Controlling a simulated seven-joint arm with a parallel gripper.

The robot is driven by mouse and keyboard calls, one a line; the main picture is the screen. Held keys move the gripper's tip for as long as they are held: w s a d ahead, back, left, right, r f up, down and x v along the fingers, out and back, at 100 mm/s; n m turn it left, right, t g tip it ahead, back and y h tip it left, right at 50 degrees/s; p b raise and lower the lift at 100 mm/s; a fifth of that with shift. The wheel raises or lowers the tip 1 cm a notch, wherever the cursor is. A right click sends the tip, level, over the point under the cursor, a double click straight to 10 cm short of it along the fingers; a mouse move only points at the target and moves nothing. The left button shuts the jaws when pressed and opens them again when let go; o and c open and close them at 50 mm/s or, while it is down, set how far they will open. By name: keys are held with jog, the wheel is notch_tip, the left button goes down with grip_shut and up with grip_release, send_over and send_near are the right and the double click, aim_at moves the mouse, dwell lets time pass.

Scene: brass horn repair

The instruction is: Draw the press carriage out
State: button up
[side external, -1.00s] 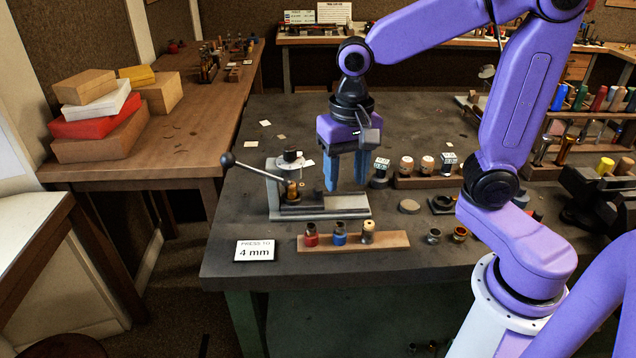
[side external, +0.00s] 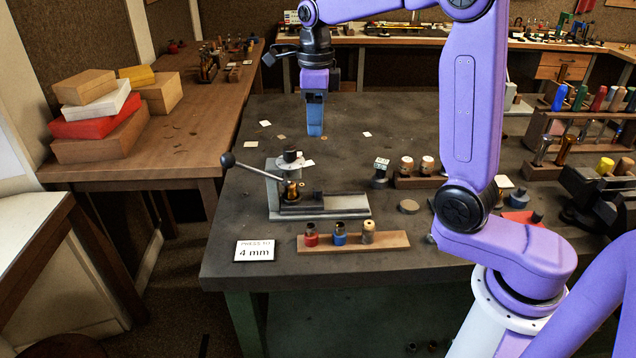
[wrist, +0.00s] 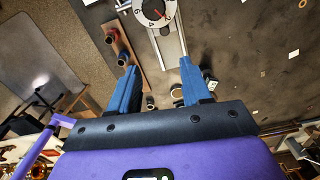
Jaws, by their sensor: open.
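The press (side external: 290,163) stands on the dark bench with its ball-ended lever (side external: 227,160) reaching left. A brass part (side external: 292,190) sits under its head. The carriage (side external: 310,207) appears to be the dark piece low on the grey rail base, though its outline is hard to tell. My gripper (side external: 315,130) hangs above and behind the press, apart from it, seen edge-on. In the wrist view my gripper (wrist: 159,70) has two blue fingers spread, with nothing between them. The press's numbered dial (wrist: 153,12) and rail (wrist: 170,45) show beyond the fingertips.
A wooden strip (side external: 390,240) with red, blue and tan-topped pieces lies in front of the press. A "PRESS TO 4 mm" card (side external: 254,251) lies at front left. Another wooden block (side external: 420,182) holds capped pieces to the right. The bench behind the press is mostly clear.

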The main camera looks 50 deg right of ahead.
jog(key=m, duration=0.1)
send_near(318, 188)
jog(key=shift+m, duration=0.3)
notch_tip(318, 188, down, 9)
jog(key=shift+r, duration=0.2)
grip_shut()
jog(key=s+d, duration=0.7)
jog(key=shift+s+d, duration=0.15)
jog(key=shift+d, duration=0.15)
